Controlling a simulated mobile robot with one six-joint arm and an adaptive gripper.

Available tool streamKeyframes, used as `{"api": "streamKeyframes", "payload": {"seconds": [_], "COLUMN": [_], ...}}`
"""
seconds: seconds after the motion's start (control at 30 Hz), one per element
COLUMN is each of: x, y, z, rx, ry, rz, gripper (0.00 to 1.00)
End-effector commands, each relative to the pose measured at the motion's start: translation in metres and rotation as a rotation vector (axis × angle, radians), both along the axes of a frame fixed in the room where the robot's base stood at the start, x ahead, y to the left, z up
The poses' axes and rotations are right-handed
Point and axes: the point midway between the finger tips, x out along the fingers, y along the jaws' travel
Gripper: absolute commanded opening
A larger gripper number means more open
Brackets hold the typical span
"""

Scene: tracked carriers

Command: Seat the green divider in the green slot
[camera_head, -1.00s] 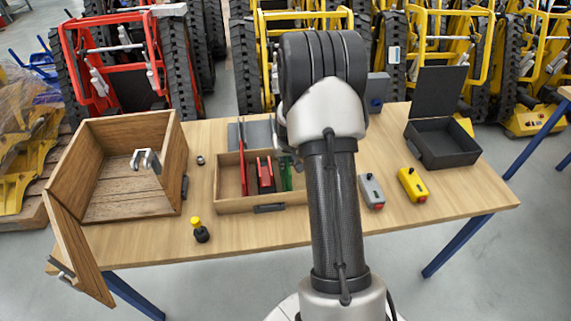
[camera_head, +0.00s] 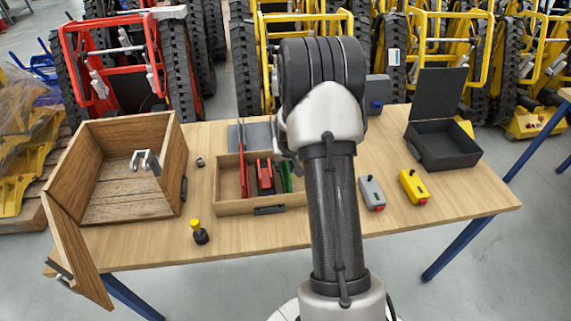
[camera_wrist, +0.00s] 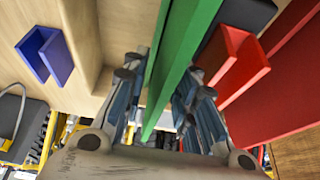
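The green divider (camera_head: 286,177) shows in the head view at the right part of the open wooden tray, partly hidden by my arm. In the wrist view the green divider (camera_wrist: 182,60) runs as a long thin plate between the two fingers of my gripper (camera_wrist: 160,100). The fingers lie close on both its faces and look shut on it. My gripper is mostly hidden behind my arm in the head view. I cannot make out the green slot. A blue U-shaped slot (camera_wrist: 45,54) and a red one (camera_wrist: 238,66) lie on either side in the wrist view.
A red divider (camera_head: 243,175) stands in the wooden tray (camera_head: 232,206). An open wooden box (camera_head: 130,205) is at left, a black case (camera_head: 445,145) at right. Grey (camera_head: 371,190) and yellow (camera_head: 412,185) control boxes and a yellow-topped button (camera_head: 199,233) stand on the table.

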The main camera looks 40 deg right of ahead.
Motion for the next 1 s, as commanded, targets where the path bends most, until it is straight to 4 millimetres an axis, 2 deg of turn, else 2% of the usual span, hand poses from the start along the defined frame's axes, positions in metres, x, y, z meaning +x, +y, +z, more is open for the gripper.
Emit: {"api": "streamKeyframes", "payload": {"seconds": [0.17, 0.27, 0.6, 0.83, 0.93, 1.0], "x": [0.0, -0.005, -0.029, -0.038, -0.039, -0.04], "y": [0.0, 0.003, 0.018, 0.024, 0.034, 0.053], "z": [0.008, 0.022, 0.089, 0.113, 0.127, 0.147], "rx": [-0.001, -0.001, -0.001, -0.001, -0.001, -0.003], "ry": [-0.001, -0.002, -0.002, -0.001, -0.004, -0.007], "rz": [0.0, 0.0, 0.0, 0.001, 0.017, 0.044], "gripper": [0.26, 0.26, 0.26, 0.26, 0.26, 0.26]}}
